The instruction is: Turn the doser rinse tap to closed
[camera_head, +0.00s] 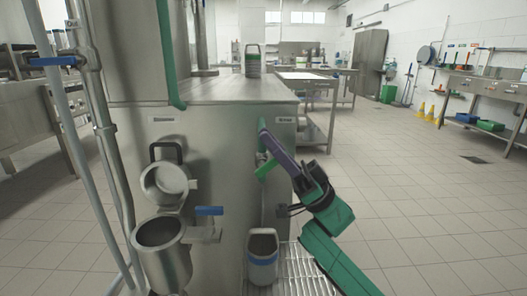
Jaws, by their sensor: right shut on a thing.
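My right gripper (266,150) reaches in from the lower right to the right part of the steel machine's front. It is shut on the doser rinse tap, just below a small label plate (287,120). A green lever-like piece (265,169) shows at the fingers, slanting down to the left. My arm and gripper cover much of the tap, so its exact angle is hard to tell. My left gripper is not in view.
A blue-handled tap (210,211) sits lower left on the machine, beside a steel pot (163,262). A grey container (262,262) stands below my gripper by a slatted grate (290,262). Another blue handle (54,61) is on the left pipes. Open floor lies right.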

